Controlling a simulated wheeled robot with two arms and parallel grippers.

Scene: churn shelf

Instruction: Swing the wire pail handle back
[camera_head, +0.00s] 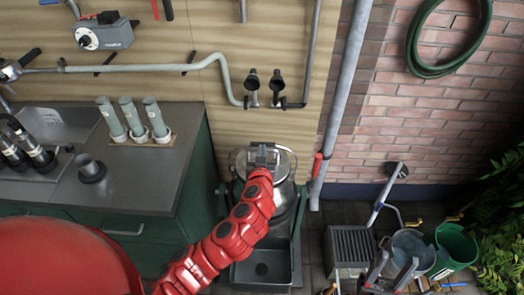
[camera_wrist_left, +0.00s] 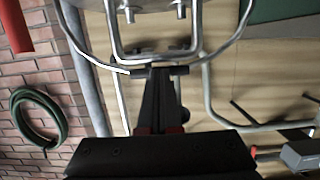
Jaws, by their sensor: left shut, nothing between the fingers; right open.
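The steel pail (camera_head: 283,192), a round metal vessel, stands in a dark green frame against the board wall. A thin wire handle (camera_wrist_left: 221,47) curves below the vessel's rim in the left wrist view. My left gripper (camera_head: 263,152) is over the pail's top in the head view. Its fingertips (camera_wrist_left: 160,72) are shut and empty close to the wire's lowest part; I cannot tell if they touch it. A squared metal bracket (camera_wrist_left: 150,55) shows inside the wire's curve. My right gripper (camera_head: 391,268) is open at the lower right, in front of a grey bucket.
A counter (camera_head: 140,178) with upright grey tubes stands left of the pail. A grey pipe (camera_head: 342,95) runs down the wall to its right. A grey bucket (camera_head: 414,246) and a green bucket (camera_head: 458,247) stand at lower right. A dark tray (camera_head: 262,268) lies below the pail.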

